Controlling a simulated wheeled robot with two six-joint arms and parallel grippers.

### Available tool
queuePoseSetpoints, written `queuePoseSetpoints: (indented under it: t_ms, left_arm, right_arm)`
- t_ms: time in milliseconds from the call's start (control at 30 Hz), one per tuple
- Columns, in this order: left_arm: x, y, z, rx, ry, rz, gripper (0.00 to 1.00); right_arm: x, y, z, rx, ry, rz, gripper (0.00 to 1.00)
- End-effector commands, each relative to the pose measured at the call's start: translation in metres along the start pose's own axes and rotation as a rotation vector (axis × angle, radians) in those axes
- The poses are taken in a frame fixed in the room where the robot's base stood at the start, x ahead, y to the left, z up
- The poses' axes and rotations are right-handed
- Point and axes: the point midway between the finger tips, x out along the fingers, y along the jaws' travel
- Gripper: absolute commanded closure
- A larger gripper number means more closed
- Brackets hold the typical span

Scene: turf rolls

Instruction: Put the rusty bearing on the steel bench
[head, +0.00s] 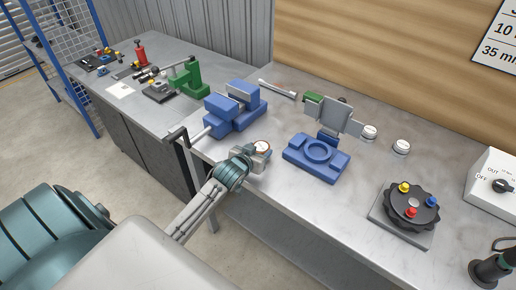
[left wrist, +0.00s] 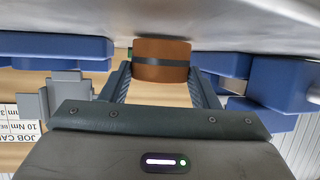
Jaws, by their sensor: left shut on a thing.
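The rusty bearing (left wrist: 162,60) is a brown ring with a dark band around its side, held between both fingers of my left gripper (left wrist: 162,85) in the left wrist view. In the head view, my left gripper (head: 258,156) is low at the front part of the steel bench (head: 290,195), and the bearing's round top (head: 262,147) shows at its fingertips. The bearing is very near the bench surface; I cannot tell if it touches. My right gripper is in neither view.
A blue vise (head: 232,110) stands behind and left of the gripper. A blue fixture with a round recess (head: 318,152) is to the right. Two small white-topped pieces (head: 369,132) (head: 401,147) and a black turntable (head: 411,206) lie farther right. Bare bench lies in front of the fixture.

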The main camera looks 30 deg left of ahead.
Motion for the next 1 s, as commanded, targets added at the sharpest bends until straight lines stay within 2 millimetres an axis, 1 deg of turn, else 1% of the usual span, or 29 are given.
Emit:
queuePoseSetpoints:
  t_ms: [367,400,467,500,833,933,1000]
  left_arm:
    - [0.002,0.000,0.004,0.001,0.002,0.000,0.78]
    - [0.002,0.000,0.004,0.001,0.000,0.000,0.37]
    - [0.001,0.000,0.004,0.001,0.000,0.000,0.26]
    - [0.001,0.000,0.004,0.001,0.000,0.000,0.23]
    - [-0.001,0.000,0.001,0.001,0.001,0.000,0.23]
    - [-0.011,0.000,0.003,0.002,0.000,0.000,0.23]
    - [-0.023,0.000,0.004,0.004,0.001,0.000,0.23]
  right_arm:
    - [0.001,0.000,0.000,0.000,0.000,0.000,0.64]
    - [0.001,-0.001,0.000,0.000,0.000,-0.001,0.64]
    - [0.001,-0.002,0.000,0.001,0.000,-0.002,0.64]
    - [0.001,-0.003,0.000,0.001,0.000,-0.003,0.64]
    - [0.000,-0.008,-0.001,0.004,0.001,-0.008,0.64]
    - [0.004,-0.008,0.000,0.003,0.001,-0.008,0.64]
    - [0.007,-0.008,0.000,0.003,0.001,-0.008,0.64]
